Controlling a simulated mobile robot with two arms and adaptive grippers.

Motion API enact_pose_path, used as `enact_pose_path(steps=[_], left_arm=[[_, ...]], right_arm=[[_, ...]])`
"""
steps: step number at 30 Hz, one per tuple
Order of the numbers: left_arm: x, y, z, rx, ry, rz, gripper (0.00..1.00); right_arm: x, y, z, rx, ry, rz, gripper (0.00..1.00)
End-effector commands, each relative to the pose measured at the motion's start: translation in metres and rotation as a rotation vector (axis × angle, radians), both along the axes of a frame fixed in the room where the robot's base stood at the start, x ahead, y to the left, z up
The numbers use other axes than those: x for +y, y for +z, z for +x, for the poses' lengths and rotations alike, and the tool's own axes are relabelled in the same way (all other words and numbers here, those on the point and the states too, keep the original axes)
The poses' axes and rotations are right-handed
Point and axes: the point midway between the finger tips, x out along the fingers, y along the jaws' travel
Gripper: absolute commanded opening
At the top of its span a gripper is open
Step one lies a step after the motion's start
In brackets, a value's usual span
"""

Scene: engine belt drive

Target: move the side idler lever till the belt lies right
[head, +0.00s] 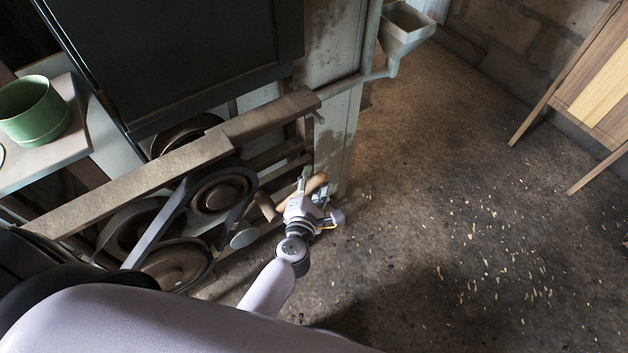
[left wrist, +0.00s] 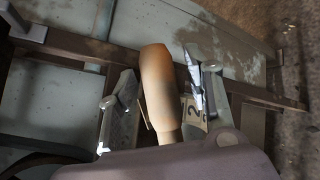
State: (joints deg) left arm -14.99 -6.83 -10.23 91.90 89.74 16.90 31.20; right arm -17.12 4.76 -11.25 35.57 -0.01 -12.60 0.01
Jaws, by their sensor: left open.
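A wooden lever handle (left wrist: 157,88) stands between the two fingers of my left gripper (left wrist: 162,105) in the left wrist view. The fingers are open, with a gap visible on both sides of the handle. In the head view, my left gripper (head: 311,190) is at the right end of the machine, at a tan wooden grip (head: 317,182). Another wooden piece (head: 265,206) shows just left of it. I cannot tell which belongs to the side idler lever. The dark belt (head: 165,222) runs by several rusty pulleys (head: 220,192); its exact seating is partly hidden. My right gripper is not in view.
A long beam (head: 150,172) crosses above the pulleys, under a dark cabinet (head: 180,50). A green pot (head: 35,110) stands on a ledge at left. A hopper (head: 406,25) is at the back. The floor (head: 450,210) at right is open.

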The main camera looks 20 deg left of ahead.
Motion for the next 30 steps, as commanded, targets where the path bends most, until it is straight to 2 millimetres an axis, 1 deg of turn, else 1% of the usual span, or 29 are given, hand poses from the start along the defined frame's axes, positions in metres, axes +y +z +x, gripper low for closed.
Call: enact_pose_path(steps=[3, 9, 10, 30], left_arm=[[0.0006, -0.0007, 0.0033, 0.0, 0.0, 0.001, 0.46], [0.0007, -0.0007, 0.0032, 0.0, 0.0, 0.001, 0.46], [0.0007, -0.0007, 0.0032, 0.0, 0.0, 0.001, 0.45], [0.0006, -0.0008, 0.0029, 0.0, 0.0, 0.001, 0.0]], right_arm=[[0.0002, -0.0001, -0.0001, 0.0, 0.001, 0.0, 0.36], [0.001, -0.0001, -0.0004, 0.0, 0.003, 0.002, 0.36], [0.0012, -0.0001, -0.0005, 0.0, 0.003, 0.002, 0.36], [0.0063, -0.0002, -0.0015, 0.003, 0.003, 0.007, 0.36]])
